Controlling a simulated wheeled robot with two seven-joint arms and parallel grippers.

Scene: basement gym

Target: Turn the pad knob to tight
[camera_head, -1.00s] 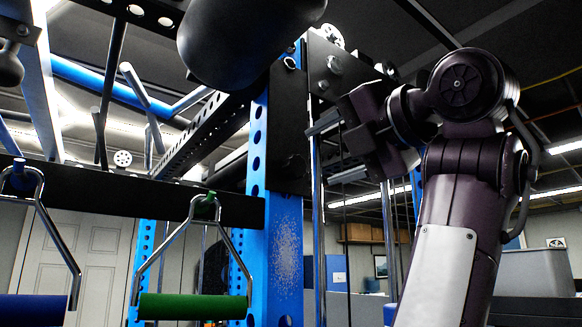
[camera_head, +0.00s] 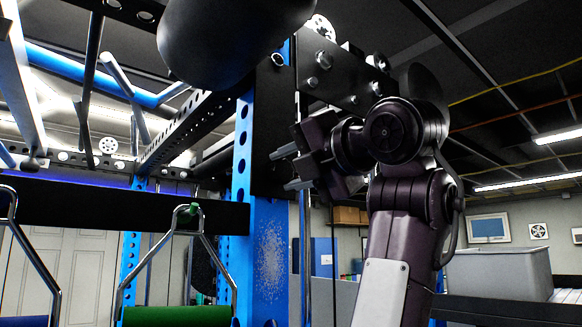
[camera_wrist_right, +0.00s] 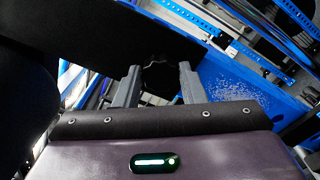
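The dark padded roller (camera_head: 225,40) hangs at the top of the head view. A black plate (camera_head: 268,125) is fixed beside the blue upright (camera_head: 243,155) below it. My right gripper (camera_head: 284,169) is open in front of this plate, fingers pointing left. In the right wrist view, a small dark lobed knob (camera_wrist_right: 159,76) lies between the two grey fingertips of my right gripper (camera_wrist_right: 160,78). The fingers appear apart, one on each side of it; contact cannot be told. I cannot make out the knob in the head view. My left gripper is not in view.
A black crossbeam (camera_head: 110,207) spans the rack at left, with a green-handled grip (camera_head: 177,316) hanging from it. A perforated black beam (camera_head: 190,130) runs back from the upright. Thin vertical rods stand close to my right gripper. Room opens at right.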

